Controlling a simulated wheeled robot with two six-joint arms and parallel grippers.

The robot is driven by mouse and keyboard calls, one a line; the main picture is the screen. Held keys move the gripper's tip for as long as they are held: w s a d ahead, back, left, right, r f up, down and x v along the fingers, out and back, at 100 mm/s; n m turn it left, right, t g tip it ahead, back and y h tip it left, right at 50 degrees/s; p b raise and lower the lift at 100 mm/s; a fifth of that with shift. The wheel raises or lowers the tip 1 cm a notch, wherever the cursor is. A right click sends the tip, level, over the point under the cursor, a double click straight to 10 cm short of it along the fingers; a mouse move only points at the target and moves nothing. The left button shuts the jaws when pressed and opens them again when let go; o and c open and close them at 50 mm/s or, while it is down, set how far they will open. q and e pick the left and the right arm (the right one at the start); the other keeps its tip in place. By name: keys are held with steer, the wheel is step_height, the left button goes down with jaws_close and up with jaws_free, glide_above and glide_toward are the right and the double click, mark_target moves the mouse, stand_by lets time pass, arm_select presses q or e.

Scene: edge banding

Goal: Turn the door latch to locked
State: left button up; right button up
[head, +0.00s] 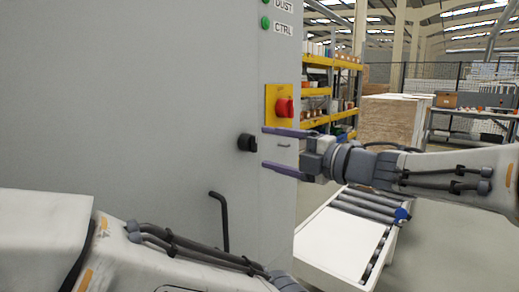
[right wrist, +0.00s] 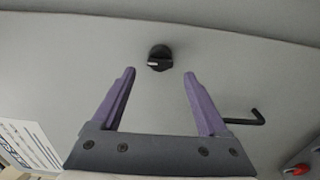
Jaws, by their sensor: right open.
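The door latch, a small round black knob (head: 247,143), sticks out of the tall grey cabinet door (head: 150,100). In the right wrist view the knob (right wrist: 160,58) carries a light mark that lies roughly level. My right gripper (head: 265,148) has two purple fingers, open and empty, pointing at the knob from the right. In the right wrist view the open fingertips (right wrist: 159,74) lie on either side below the knob, with a gap; no contact shows. My left arm crosses the bottom of the head view; its gripper is out of the picture.
A red rotary switch on a yellow plate (head: 278,106) sits above the right gripper. A bent black handle (head: 224,222) sits on the door below the knob. A roller conveyor (head: 345,230) runs at the right, with shelves (head: 335,85) behind.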

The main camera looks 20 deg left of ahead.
steer(key=v, duration=0.5)
steer(key=shift+s+d, duration=0.1)
steer(key=shift+d, duration=0.15)
steer(key=d+f+m+t+h+p, duration=0.2)
steer(key=d+f+m+h+p, duration=0.25)
steer(key=m, duration=0.45)
steer(key=d+f+m+t+h+p, duration=0.1)
steer(key=d+f+m+t+h, duration=0.15)
steer(key=f+m+h, duration=0.55)
steer(key=s+d+f+m+g+h+p, duration=0.1)
steer(key=s+d+f+m+g, duration=0.1)
steer(key=s, duration=0.6)
steer(key=s+d+f+m+g+h+p, duration=0.1)
steer(key=s+d+f+m+g, duration=0.2)
steer(key=s, duration=0.6)
steer(key=s+d+f+m+g+h+p, duration=0.1)
steer(key=s+d+f+m+g, duration=0.2)
steer(key=s+f+g, duration=0.2)
steer(key=s, duration=0.3)
steer(key=shift+d+g+p, duration=0.15)
steer(key=shift+g+p, duration=0.2)
steer(key=shift+s+h, duration=0.1)
steer(key=shift+h, duration=0.15)
